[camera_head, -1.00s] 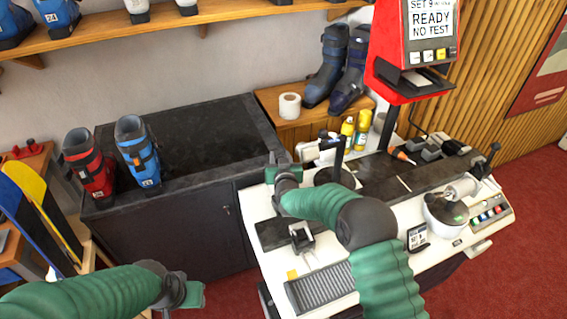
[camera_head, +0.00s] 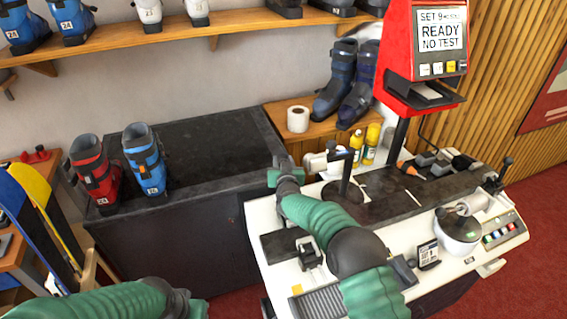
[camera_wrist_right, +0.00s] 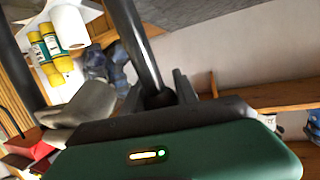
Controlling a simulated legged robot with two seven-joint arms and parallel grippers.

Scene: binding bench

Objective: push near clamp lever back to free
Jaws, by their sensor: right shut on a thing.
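My right gripper (camera_wrist_right: 160,95) is shut on a black rod-like clamp lever (camera_wrist_right: 135,40), which rises between its two dark fingers in the right wrist view. In the head view this gripper (camera_head: 276,176) is at the bench's back left, left of a pale clamp body (camera_head: 322,162); its fingers and hold are mostly hidden there. Another clamp (camera_head: 488,202) with a black lever (camera_head: 501,172) stands at the bench's right. My left gripper (camera_head: 190,305) is low at the picture's bottom edge, away from the bench; its fingers cannot be made out.
A black post (camera_head: 347,172) stands beside the pale clamp body. Yellow bottles (camera_head: 371,143) and a paper roll (camera_head: 297,119) are behind. A red display unit (camera_head: 425,60) reads READY NO TEST. Boots (camera_head: 143,160) stand on the dark counter at left.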

